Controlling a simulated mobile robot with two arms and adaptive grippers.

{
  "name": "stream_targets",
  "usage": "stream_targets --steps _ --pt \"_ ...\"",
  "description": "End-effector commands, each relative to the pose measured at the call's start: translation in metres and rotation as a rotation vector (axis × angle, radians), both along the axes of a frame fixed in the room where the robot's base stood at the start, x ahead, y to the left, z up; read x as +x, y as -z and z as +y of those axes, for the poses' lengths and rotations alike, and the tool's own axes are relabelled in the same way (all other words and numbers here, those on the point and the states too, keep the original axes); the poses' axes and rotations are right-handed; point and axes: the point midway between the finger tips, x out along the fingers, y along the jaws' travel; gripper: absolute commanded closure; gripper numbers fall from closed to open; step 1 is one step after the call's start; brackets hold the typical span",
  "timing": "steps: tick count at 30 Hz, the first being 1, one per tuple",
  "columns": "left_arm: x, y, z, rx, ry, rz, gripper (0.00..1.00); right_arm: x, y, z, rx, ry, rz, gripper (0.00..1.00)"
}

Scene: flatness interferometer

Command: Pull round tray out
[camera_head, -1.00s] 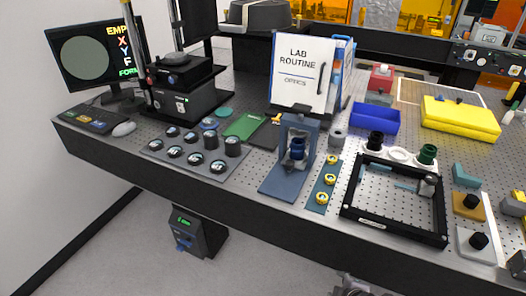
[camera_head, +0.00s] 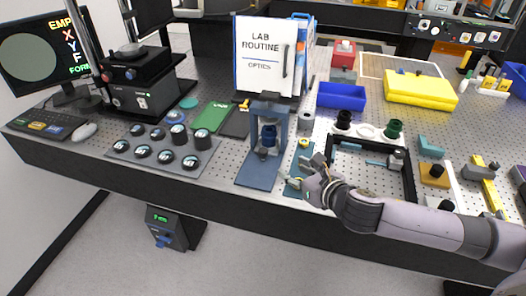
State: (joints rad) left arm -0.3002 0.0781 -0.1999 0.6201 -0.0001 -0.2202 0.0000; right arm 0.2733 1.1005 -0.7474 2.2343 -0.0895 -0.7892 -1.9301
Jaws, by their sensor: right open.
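The black instrument (camera_head: 139,90) at the left of the bench carries a round dark plate with a silver top (camera_head: 132,49), seated on its upper block. This is the round part most like a tray, but I cannot tell for certain. My right gripper (camera_head: 303,172) is open and empty, fingers pointing left, over the strip with brass-coloured rings (camera_head: 303,143) near the front edge. It is well to the right of the instrument. Its arm hides part of the black frame. My left gripper is not in view.
A blue stand (camera_head: 268,150) and a grey plate of several round pieces (camera_head: 160,152) lie between gripper and instrument. A white binder (camera_head: 265,60) stands behind. A monitor (camera_head: 35,60), keypad (camera_head: 48,124) and mouse (camera_head: 84,131) are at left.

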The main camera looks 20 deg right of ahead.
Motion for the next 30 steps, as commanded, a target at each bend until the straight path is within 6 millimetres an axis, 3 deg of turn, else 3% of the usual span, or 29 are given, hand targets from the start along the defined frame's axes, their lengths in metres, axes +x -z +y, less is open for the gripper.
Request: stream_targets --steps 5,30 --pt "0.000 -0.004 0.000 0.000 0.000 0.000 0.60 0.014 0.003 0.002 -0.009 -0.005 -0.005 0.56" --pt "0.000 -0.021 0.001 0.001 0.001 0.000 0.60 0.141 0.058 0.027 -0.006 -0.004 -0.003 0.56"
